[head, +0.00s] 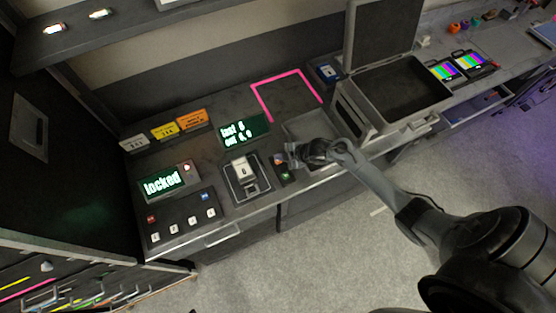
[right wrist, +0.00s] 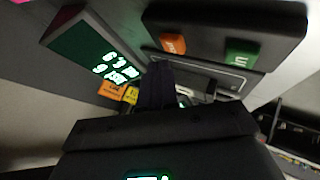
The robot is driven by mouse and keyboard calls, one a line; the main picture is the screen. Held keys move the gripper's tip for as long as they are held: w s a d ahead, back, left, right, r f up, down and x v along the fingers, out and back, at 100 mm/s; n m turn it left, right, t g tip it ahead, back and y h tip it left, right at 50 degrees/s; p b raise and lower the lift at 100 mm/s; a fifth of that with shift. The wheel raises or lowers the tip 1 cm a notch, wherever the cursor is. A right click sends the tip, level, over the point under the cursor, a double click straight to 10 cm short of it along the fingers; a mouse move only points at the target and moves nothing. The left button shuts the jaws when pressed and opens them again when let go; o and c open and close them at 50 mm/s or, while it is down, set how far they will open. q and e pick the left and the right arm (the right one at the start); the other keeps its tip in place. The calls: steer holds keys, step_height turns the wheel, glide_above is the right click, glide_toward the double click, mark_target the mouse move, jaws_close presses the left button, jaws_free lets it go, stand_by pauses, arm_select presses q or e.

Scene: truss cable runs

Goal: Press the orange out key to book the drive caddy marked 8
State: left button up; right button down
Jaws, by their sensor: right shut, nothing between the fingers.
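The orange key (head: 278,160) sits at the upper end of a small dark key box by the bench's front edge, with a green key (head: 285,176) below it. In the right wrist view the orange key (right wrist: 173,43) shows left of the green key (right wrist: 240,52). My right gripper (head: 287,153) is shut and empty, close beside the orange key; I cannot tell whether it touches. Its fingers (right wrist: 158,72) also show in the right wrist view. A pale-topped caddy (head: 242,168) stands on a dark reader left of the keys; its digit is unclear. My left gripper is out of view.
A green-lit display (head: 243,129) stands behind the reader. A panel reading "locked" (head: 165,182) stands to the left. An open grey case (head: 400,92) is at the right. A pink outline (head: 287,79) and a blue-labelled caddy (head: 326,73) lie behind.

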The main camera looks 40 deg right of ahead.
steer(key=shift+f, duration=0.2)
steer(key=shift+f, duration=0.25)
stand_by(0.5)
steer(key=shift+f+b, duration=0.45)
steer(key=shift+b, duration=0.15)
steer(key=shift+r, duration=0.2)
stand_by(0.4)
steer(key=shift+r+p, duration=0.15)
steer(key=shift+p, duration=0.25)
steer(key=shift+r+p, duration=0.5)
